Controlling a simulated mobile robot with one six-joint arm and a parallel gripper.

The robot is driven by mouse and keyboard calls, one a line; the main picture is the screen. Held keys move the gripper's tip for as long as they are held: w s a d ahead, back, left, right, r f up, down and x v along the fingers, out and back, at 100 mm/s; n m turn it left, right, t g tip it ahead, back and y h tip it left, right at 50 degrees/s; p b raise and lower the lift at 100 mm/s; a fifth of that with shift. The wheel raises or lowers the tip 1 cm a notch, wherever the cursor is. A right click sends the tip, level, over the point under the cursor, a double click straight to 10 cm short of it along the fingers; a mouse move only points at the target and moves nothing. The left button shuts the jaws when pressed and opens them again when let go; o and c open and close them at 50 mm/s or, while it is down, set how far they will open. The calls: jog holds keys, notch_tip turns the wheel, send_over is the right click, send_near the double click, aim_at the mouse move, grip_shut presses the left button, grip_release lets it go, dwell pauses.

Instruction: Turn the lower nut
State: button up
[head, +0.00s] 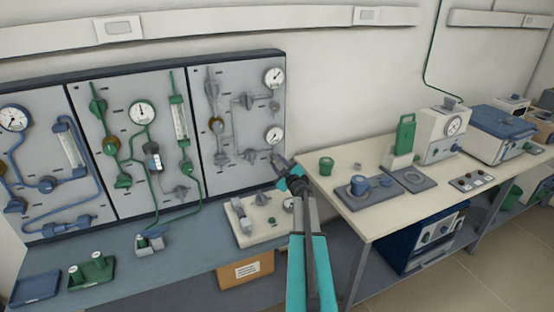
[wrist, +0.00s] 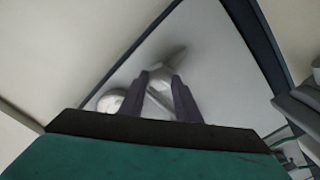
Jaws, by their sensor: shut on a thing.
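My gripper (head: 284,165) is at the lower right edge of the right-hand grey panel (head: 225,120), just below the lower gauge (head: 274,135). In the wrist view my gripper (wrist: 165,90) has its two dark fingers shut on a pale grey fitting (wrist: 160,80), which looks like the lower nut. A pointed end of the fitting rises beyond the fingertips. Its lower part is hidden by the fingers and the dark gripper body. In the head view the gripper covers the nut, so its turn angle cannot be told.
A grey valve (head: 249,157) sits left of the gripper on the panel. A white unit (head: 258,222) stands on the bench below.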

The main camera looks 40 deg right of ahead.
jog(key=shift+d+r+m+p, duration=0.1)
jog(key=shift+m+p, duration=0.55)
jog(key=shift+m, duration=0.15)
jog(key=o, duration=1.1)
jog(key=shift+b+v, duration=1.95)
jog(key=shift+v, duration=5)
